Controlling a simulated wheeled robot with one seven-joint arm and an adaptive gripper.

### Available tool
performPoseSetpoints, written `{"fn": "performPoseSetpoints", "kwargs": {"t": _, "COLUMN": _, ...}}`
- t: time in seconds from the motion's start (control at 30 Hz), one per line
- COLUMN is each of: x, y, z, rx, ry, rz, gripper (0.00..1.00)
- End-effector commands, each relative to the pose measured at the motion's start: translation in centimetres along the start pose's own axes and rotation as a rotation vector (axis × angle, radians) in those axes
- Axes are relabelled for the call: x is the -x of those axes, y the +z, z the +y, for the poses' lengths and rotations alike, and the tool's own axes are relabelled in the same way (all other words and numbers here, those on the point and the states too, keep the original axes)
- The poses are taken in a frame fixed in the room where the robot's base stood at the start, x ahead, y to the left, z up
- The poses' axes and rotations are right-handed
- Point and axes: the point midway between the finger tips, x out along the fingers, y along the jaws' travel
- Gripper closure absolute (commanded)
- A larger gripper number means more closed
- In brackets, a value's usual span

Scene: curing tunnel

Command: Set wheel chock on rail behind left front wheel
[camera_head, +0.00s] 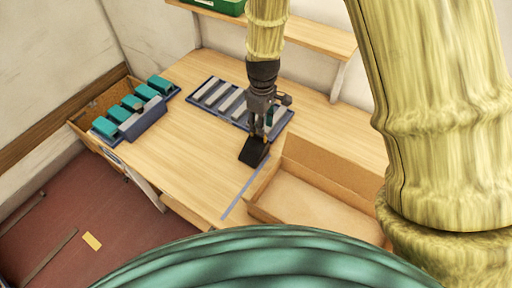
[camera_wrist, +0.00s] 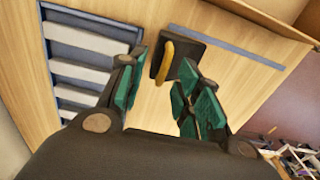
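The wheel chock, a black block (camera_head: 254,151), stands on the wooden table just below my gripper (camera_head: 266,132). In the wrist view the chock (camera_wrist: 193,53) has a yellow loop handle (camera_wrist: 168,63). A blue carriage with teal blocks (camera_head: 146,117) stands at the left. I cannot make out a left front wheel.
A blue rack with grey bars (camera_head: 215,97) lies behind my gripper. An open cardboard-coloured box (camera_head: 338,163) stands close at the right. A shelf (camera_head: 318,36) with a green crate (camera_head: 222,5) is above the back. The table middle left is clear.

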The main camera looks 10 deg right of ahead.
Motion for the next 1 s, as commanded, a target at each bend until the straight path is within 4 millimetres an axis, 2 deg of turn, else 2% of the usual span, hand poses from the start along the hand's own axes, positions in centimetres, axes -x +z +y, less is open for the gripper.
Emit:
{"fn": "performPoseSetpoints", "kwargs": {"t": 0.5, "x": -4.0, "y": -0.4, "z": -0.7, "rx": -0.001, "ry": -0.002, "rz": -0.001, "gripper": 0.66}}
{"fn": "performPoseSetpoints", "kwargs": {"t": 0.9, "x": -4.7, "y": -0.4, "z": -0.7, "rx": -0.001, "ry": -0.001, "rz": 0.0, "gripper": 0.66}}
{"fn": "performPoseSetpoints", "kwargs": {"t": 1.0, "x": -4.7, "y": -0.4, "z": -0.7, "rx": -0.001, "ry": -0.001, "rz": 0.0, "gripper": 0.84}}
